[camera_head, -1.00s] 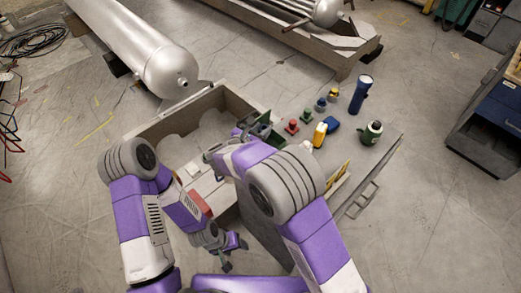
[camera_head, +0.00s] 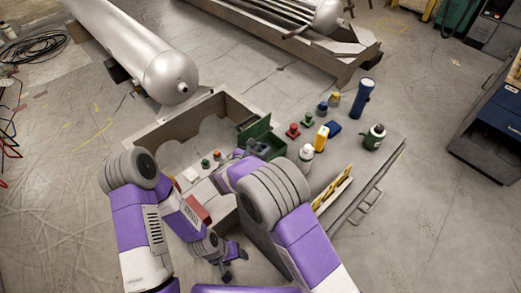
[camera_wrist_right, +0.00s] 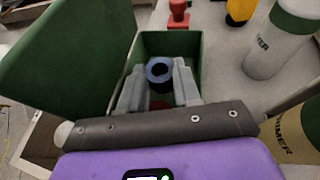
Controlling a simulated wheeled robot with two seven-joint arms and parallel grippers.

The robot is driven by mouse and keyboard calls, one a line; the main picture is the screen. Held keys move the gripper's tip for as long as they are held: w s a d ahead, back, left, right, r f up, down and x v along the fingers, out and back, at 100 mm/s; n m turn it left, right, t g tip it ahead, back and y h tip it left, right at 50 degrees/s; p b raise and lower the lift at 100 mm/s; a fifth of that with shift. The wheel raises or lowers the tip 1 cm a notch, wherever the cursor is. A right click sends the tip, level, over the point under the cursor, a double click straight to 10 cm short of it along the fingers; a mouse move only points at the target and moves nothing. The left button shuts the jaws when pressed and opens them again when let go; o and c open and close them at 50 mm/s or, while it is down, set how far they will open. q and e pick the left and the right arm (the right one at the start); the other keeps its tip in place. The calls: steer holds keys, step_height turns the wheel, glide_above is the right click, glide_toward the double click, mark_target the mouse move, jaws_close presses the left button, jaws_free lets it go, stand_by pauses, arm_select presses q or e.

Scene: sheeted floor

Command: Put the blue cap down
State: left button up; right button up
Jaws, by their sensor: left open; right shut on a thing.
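My right gripper (camera_wrist_right: 160,88) is shut on a blue cap (camera_wrist_right: 160,72), a dark blue ring with a dark hole. It holds the cap over or inside the open green box (camera_wrist_right: 150,43), whose raised lid (camera_wrist_right: 65,60) stands at the left. I cannot tell whether the cap touches the box floor. Something dark red shows below the cap. In the head view the green box (camera_head: 257,127) is at the crate's right end, with my right gripper (camera_head: 250,151) at its front. My left gripper (camera_head: 229,262) is open and empty, low in front of the crate.
Small red and green pieces lie in the crate (camera_head: 150,137).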

steer(key=shift+f+b, duration=0.3)
steer(key=shift+f, duration=0.2)
arm_select(q)
steer(key=shift+f, duration=0.4)
arm_select(e)
steer(key=o, duration=0.8)
steer(key=shift+f, duration=0.1)
steer(key=shift+c, duration=0.2)
arm_select(q)
steer(key=shift+r, duration=0.1)
